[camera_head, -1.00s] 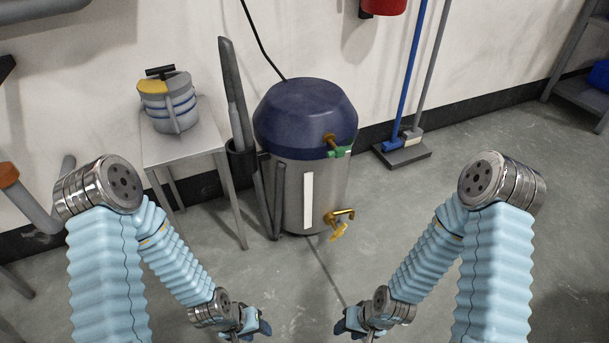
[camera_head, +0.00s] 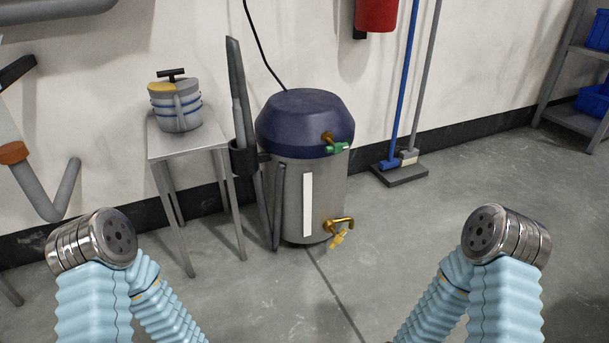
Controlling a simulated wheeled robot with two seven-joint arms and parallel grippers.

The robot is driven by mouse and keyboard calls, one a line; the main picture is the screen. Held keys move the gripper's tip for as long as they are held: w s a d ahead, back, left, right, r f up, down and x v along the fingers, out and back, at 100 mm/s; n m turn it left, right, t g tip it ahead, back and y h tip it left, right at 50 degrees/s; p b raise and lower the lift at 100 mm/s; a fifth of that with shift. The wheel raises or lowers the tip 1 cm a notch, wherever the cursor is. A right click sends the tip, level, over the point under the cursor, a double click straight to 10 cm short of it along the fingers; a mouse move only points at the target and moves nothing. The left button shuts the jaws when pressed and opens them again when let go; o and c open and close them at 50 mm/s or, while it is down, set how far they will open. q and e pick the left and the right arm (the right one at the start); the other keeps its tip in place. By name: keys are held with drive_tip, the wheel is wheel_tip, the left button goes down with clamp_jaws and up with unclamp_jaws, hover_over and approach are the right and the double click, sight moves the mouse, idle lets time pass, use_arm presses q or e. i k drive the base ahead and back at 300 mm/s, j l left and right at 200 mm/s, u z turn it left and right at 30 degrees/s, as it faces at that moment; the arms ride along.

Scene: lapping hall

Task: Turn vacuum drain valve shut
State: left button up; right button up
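The vacuum (camera_head: 304,165) is a steel drum with a dark blue domed lid, standing on the floor near the wall. Low on its right front is a brass drain valve (camera_head: 338,224) with a yellow handle (camera_head: 339,237), which sits tilted. A second brass fitting with a green handle (camera_head: 337,148) is on the lid's right side. My two arms come in from the lower left and lower right, both well short of the vacuum. Both grippers are below the picture's lower edge.
A small grey table (camera_head: 186,138) with a grey and yellow canister (camera_head: 175,105) stands left of the vacuum. Floor in front and to the right is clear.

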sight(337, 238)
drive_tip(key=i+l+z, duration=0.1)
drive_tip(key=i, duration=0.2)
drive_tip(key=i+l+z, duration=0.1)
drive_tip(key=i+l, duration=0.15)
drive_tip(key=l, duration=0.2)
drive_tip(key=i+l+z, duration=0.15)
drive_tip(key=l, duration=0.2)
